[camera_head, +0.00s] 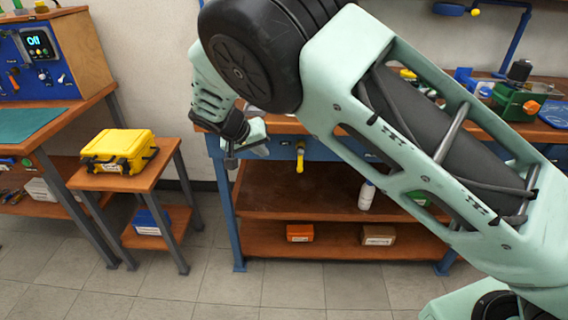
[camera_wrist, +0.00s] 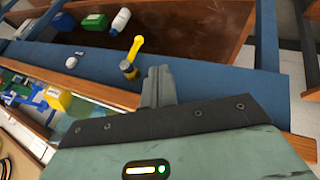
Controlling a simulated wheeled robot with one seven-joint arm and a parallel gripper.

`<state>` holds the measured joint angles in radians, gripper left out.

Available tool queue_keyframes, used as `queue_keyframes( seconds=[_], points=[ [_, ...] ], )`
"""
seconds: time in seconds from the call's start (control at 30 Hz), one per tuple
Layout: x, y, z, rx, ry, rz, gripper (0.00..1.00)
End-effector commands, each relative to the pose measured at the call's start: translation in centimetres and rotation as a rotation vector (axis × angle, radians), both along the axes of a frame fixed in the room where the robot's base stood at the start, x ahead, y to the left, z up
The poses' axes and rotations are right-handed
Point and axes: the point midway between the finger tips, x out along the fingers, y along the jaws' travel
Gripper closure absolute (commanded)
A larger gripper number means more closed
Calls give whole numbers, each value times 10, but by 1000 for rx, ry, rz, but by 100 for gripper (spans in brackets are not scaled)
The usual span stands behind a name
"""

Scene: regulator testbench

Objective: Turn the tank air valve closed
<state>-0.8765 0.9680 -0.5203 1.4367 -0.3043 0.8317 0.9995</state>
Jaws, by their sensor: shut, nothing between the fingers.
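The air valve has a yellow lever handle (camera_head: 299,160) hanging straight down from the blue front rail of the workbench. In the wrist view the yellow handle (camera_wrist: 135,46) points away from the rail, and its dark and brass body (camera_wrist: 128,70) shows at the rail. My gripper (camera_head: 231,163) is in front of the bench, to the left of the valve in the head view. In the wrist view its fingers (camera_wrist: 157,80) are together and empty, beside the valve and apart from it. Which air tank the valve feeds cannot be seen.
The blue rail (camera_head: 316,151) runs along the bench front. A white bottle (camera_head: 366,196) stands on the shelf below; an orange box (camera_head: 300,233) and a brown box (camera_head: 378,235) lie lower. A yellow case (camera_head: 118,150) sits on a small table at left. My arm hides much of the benchtop.

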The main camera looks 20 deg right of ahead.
Motion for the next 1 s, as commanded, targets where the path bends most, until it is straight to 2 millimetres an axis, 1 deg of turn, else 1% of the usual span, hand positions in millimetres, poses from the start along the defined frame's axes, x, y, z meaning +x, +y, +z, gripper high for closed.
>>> queue_keyframes(
  seconds=[0.17,0.5,0.6,0.63,0.8,1.0],
  points=[
    [6,-9,-13,-4,-2,-2,100],
    [27,-45,-68,-3,2,-3,100],
    [32,-55,-81,-2,1,-3,100],
    [31,-61,-77,-1,0,-4,100],
    [28,-81,-78,0,0,-2,100],
    [27,-90,-79,0,-1,-1,100]
  ],
)
